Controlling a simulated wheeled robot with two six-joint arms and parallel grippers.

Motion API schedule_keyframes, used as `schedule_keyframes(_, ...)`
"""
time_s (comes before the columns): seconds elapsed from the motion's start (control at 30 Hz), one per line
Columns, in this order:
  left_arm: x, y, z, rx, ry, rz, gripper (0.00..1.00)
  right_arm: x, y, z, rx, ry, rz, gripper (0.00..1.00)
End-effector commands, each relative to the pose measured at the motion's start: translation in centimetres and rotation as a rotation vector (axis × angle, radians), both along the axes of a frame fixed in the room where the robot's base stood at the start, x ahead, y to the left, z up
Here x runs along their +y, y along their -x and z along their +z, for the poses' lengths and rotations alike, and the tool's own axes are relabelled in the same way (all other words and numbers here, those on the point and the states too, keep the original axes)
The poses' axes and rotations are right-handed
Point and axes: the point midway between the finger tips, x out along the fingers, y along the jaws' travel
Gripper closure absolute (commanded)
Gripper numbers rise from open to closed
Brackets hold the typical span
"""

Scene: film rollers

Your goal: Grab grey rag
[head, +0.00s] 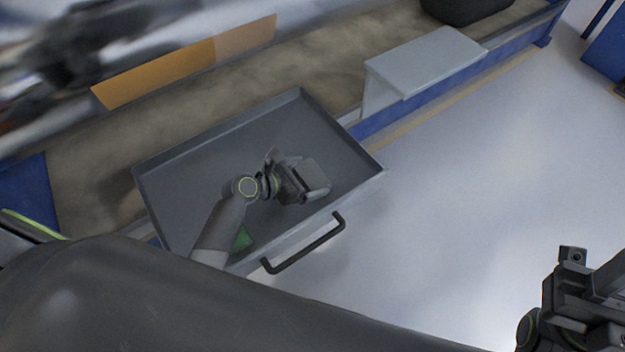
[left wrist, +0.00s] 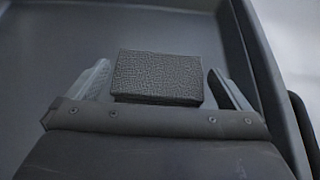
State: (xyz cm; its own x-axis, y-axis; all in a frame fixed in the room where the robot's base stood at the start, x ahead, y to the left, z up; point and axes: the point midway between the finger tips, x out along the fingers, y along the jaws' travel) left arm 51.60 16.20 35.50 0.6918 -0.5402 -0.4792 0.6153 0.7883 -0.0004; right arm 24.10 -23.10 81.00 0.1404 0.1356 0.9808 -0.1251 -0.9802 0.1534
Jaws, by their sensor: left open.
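The grey rag (left wrist: 158,75) is a dark grey, textured, folded block lying on the floor of the open grey drawer (head: 215,165). In the left wrist view it sits between the two spread fingers of my left gripper, with a gap on each side. In the head view the rag (head: 313,172) is partly hidden by my left gripper (head: 306,187), which is open and reaches down inside the drawer. My right gripper (head: 575,285) is at the lower right of the head view, over the floor and away from the drawer; its jaw opening is unclear.
The drawer has raised walls and a black handle (head: 303,243) on its front. A workbench (head: 235,85) with a grey plate (head: 425,62) stands behind.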

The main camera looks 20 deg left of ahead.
Motion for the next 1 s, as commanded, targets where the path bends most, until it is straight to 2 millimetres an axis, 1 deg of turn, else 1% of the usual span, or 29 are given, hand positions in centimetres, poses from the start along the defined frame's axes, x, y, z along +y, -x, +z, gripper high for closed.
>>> schedule_keyframes(0.03, -0.5, -0.6, -0.8, -0.001, 0.002, 0.000, 0.00, -0.1, 0.1, -0.8, -0.008, -0.010, 0.006, 0.64)
schedule_keyframes(0.1, -0.9, -1.2, -1.1, -0.001, 0.001, 0.000, 0.00, -0.2, 0.2, -1.1, -0.016, -0.021, 0.013, 0.64)
schedule_keyframes(0.23, -1.3, -1.7, -1.2, 0.000, 0.001, 0.000, 0.00, -0.3, 0.3, -1.1, -0.023, -0.030, 0.020, 0.64)
schedule_keyframes(0.43, -1.3, -1.7, -1.2, 0.000, 0.000, 0.000, 0.00, -0.3, 0.3, -1.0, -0.024, -0.031, 0.020, 0.64)
schedule_keyframes(0.47, -1.3, -1.7, -1.2, 0.000, 0.000, 0.000, 0.03, -0.3, 0.3, -1.0, -0.024, -0.031, 0.020, 0.64)
schedule_keyframes(0.67, -1.3, -1.7, -1.2, 0.000, 0.000, 0.000, 0.29, -0.3, 0.3, -1.0, -0.023, -0.030, 0.020, 0.64)
schedule_keyframes(0.7, -1.3, -1.7, -1.2, 0.000, 0.000, 0.000, 0.31, -0.3, 0.3, -1.0, -0.023, -0.030, 0.020, 0.64)
schedule_keyframes(1.0, -1.3, -1.7, -0.9, 0.000, 0.000, 0.001, 0.31, -0.3, 0.2, -0.8, -0.021, -0.026, 0.018, 0.64)
